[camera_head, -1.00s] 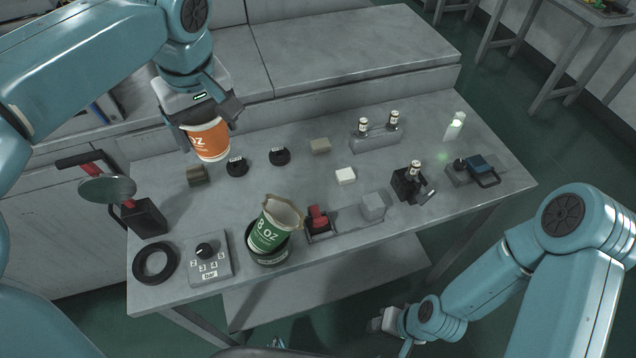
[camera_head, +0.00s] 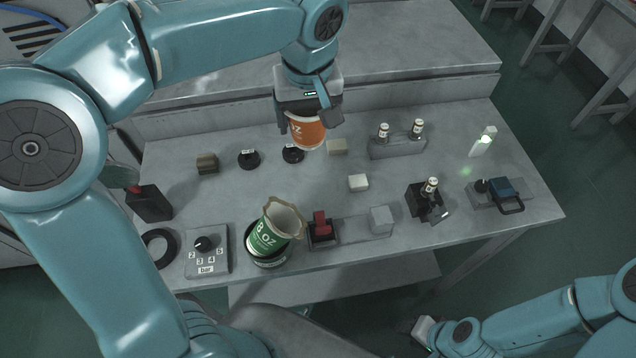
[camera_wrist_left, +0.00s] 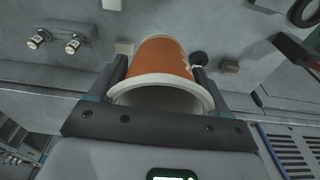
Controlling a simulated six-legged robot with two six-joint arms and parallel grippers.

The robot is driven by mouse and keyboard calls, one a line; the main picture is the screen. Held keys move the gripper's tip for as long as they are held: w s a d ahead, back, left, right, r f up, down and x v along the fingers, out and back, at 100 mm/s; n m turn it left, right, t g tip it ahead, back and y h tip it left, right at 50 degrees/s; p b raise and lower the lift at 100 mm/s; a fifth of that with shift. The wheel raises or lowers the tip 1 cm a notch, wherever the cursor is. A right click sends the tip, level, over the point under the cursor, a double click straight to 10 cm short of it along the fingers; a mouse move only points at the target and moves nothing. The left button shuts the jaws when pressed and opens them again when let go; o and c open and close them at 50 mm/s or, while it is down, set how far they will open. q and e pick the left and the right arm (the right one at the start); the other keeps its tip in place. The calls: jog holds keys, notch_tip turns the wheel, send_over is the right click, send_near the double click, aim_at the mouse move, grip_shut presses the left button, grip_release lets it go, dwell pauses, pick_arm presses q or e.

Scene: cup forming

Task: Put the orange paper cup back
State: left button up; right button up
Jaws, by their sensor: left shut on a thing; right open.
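The orange paper cup (camera_head: 309,133) is held upright by my left gripper (camera_head: 308,112), above the back part of the table. In the head view it appears just above the right one of two small black round pieces (camera_head: 292,154). In the left wrist view, the fingers (camera_wrist_left: 160,82) are shut on either side of the orange cup (camera_wrist_left: 165,60), near its white rim. A green "8 oz" cup (camera_head: 270,232) stands tilted in a black round holder (camera_head: 266,259) near the front edge. My right gripper (camera_head: 424,330) is low at the lower right, open and away from the table.
The left black round piece (camera_head: 248,158), a brown block (camera_head: 207,163), and beige (camera_head: 337,147) and white (camera_head: 358,182) blocks lie on the table. A two-bottle rack (camera_head: 398,147) stands at back right. A dial box (camera_head: 206,250) and black ring (camera_head: 159,247) are front left.

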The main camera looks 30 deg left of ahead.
pick_arm(q)
jog(key=f, duration=1.4)
jog(key=shift+s+a+f, duration=0.2)
jog(key=shift+s+f, duration=0.1)
jog(key=shift+f, duration=0.1)
notch_tip(320, 180, down, 4)
jog(key=shift+w+b, duration=0.15)
jog(key=shift+b, duration=0.15)
jog(key=shift+f, duration=0.2)
jog(key=o, duration=1)
jog(key=shift+r, duration=0.1)
jog(key=shift+o, duration=0.2)
jog(key=shift+r, duration=0.1)
